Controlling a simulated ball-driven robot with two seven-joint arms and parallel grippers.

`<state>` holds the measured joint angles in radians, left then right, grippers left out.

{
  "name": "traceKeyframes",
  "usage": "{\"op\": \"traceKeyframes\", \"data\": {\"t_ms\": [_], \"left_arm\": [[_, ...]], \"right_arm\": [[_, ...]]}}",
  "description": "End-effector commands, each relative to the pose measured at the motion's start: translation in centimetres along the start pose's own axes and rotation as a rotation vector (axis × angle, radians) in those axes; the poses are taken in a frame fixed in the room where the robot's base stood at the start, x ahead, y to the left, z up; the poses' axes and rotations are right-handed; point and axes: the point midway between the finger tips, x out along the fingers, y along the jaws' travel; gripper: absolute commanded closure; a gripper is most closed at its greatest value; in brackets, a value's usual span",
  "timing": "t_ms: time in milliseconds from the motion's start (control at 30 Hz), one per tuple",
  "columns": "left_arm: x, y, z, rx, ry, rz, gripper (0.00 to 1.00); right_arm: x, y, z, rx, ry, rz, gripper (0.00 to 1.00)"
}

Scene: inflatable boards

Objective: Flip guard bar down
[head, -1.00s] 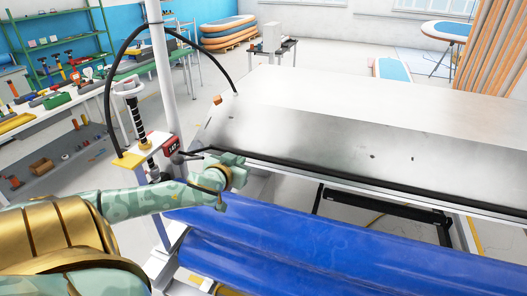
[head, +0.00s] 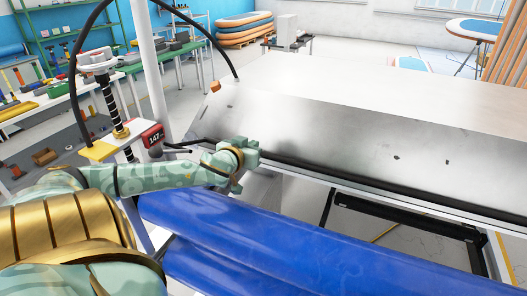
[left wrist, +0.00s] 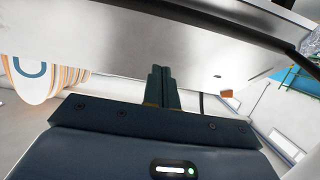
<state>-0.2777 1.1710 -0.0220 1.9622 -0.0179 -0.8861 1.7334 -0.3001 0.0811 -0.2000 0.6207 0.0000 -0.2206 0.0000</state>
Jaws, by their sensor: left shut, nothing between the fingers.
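The guard bar looks like the long black bar (head: 380,186) along the near edge of the grey metal table (head: 330,125). It lies low along that edge; whether it is raised or down is hard to tell. My left gripper (head: 251,154) is at the left part of this edge and covers part of the bar. In the left wrist view its fingers (left wrist: 160,82) are shut with nothing between them, in front of the pale metal surface. A dark bar (left wrist: 225,28) crosses above them there; contact cannot be made out. My right gripper is out of view.
Blue rolled sheet material (head: 290,245) lies below and in front of the table edge. The metal tabletop is mostly clear.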

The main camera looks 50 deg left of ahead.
Motion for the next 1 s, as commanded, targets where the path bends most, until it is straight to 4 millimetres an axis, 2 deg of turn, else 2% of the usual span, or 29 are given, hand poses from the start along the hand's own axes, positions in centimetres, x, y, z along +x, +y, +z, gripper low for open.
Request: {"op": "traceKeyframes", "data": {"t_ms": [267, 867, 1000], "left_arm": [[0.8, 0.0, 0.0, 0.000, 0.001, 0.000, 1.00], [10.1, 0.0, -0.1, -0.002, 0.002, -0.001, 1.00], [9.3, 0.0, 2.1, 0.005, -0.003, 0.001, 1.00]], "right_arm": [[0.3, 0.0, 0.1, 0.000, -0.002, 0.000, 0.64], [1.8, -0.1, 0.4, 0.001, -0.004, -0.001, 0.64], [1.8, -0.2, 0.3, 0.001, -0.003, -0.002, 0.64]]}}
